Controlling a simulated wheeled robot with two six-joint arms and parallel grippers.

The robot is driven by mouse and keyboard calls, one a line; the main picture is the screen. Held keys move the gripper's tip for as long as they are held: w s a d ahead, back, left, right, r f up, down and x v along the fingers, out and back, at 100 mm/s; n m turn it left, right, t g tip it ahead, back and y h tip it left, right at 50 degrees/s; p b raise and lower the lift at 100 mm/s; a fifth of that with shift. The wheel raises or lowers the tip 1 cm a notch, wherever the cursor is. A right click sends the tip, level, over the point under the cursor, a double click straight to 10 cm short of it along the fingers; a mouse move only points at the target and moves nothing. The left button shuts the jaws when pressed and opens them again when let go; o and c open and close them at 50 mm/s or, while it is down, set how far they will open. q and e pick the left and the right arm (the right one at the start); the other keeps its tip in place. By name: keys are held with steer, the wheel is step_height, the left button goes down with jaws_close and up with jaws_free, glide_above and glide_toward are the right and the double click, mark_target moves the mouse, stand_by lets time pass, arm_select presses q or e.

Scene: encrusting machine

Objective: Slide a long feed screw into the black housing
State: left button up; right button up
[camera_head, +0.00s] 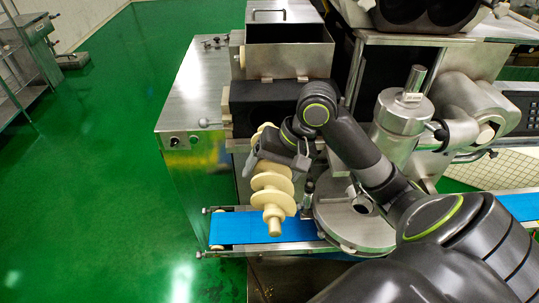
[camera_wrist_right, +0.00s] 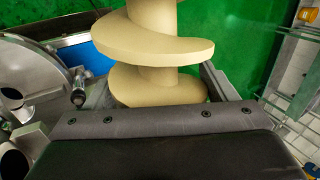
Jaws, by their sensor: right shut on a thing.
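A long cream feed screw (camera_head: 272,190) with broad spiral flights is in my right gripper (camera_head: 275,163), which is shut on it near its upper part. The screw is tilted, its lower shaft end towards the camera, above the blue belt. In the right wrist view the screw (camera_wrist_right: 152,45) rises between the fingers (camera_wrist_right: 155,92) and runs out of the top edge. The black housing (camera_head: 265,94) is under the steel hopper, just behind the screw's far end. My arm covers part of it, and I cannot tell whether the screw touches it. My left gripper is not in view.
The blue conveyor belt (camera_head: 240,228) runs beneath the screw. A round steel turntable (camera_head: 350,218) and a steel cylinder (camera_head: 403,115) stand to the right. The steel hopper (camera_head: 288,58) is above the housing. Green floor (camera_head: 105,170) is clear at left.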

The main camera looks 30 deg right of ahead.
steer(key=w+d+f, duration=0.1)
steer(key=w, duration=0.1)
steer(key=w+d+f, duration=0.1)
steer(key=w, duration=0.1)
steer(key=shift+d+f, duration=0.1)
steer(key=shift+f, duration=0.3)
steer(key=shift+s+r, duration=0.1)
steer(key=shift+r, duration=0.05)
steer(key=shift+s, duration=0.2)
stand_by(0.3)
steer(key=shift+w, duration=0.1)
stand_by(0.4)
steer(key=shift+w+d, duration=0.45)
steer(key=shift+w, duration=0.35)
steer(key=shift+w+d, duration=0.5)
steer(key=shift+w, duration=0.3)
steer(key=shift+w+d, duration=0.45)
steer(key=shift+w, duration=0.35)
steer(key=w+d, duration=0.4)
steer(key=w, duration=0.2)
steer(key=shift+w, duration=0.3)
steer(key=o, duration=1.3)
